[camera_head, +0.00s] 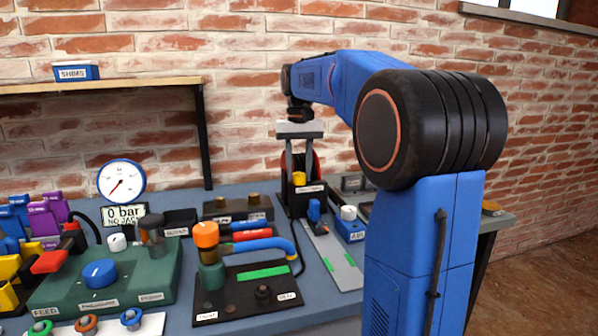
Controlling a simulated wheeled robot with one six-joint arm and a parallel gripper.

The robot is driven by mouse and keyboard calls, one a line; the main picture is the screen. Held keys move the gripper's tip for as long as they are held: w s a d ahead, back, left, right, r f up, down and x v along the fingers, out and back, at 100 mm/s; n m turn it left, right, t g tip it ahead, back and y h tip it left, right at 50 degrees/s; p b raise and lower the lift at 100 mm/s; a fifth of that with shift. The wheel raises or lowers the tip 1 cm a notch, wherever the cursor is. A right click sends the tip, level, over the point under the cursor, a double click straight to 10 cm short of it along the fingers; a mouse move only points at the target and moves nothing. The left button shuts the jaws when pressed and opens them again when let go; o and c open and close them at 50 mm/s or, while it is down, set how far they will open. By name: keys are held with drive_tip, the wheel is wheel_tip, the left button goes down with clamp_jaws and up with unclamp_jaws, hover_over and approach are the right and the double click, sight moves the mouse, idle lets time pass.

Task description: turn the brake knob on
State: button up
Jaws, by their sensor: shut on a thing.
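My gripper (300,170) points straight down at the back of the bench, in front of the brick wall. Its two grey fingers are shut on a small yellow knob (299,178) on top of a black box (299,204). The white label on this box is too small to read, so I cannot confirm that it is the brake knob. A red part shows behind the fingers. The knob's turn angle cannot be made out.
A green panel (104,285) with a blue knob, an orange-topped post (207,243), a blue-handled lever (262,246) and a blue box (349,226) with a white knob crowd the bench. A shelf (110,84) is at upper left.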

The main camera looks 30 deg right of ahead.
sight(299, 174)
idle(0.4)
drive_tip(key=o, duration=1)
drive_tip(key=shift+o, duration=0.2)
drive_tip(key=shift+r, duration=0.1)
wheel_tip(299, 174, up, 17)
drive_tip(key=shift+r, duration=0.15)
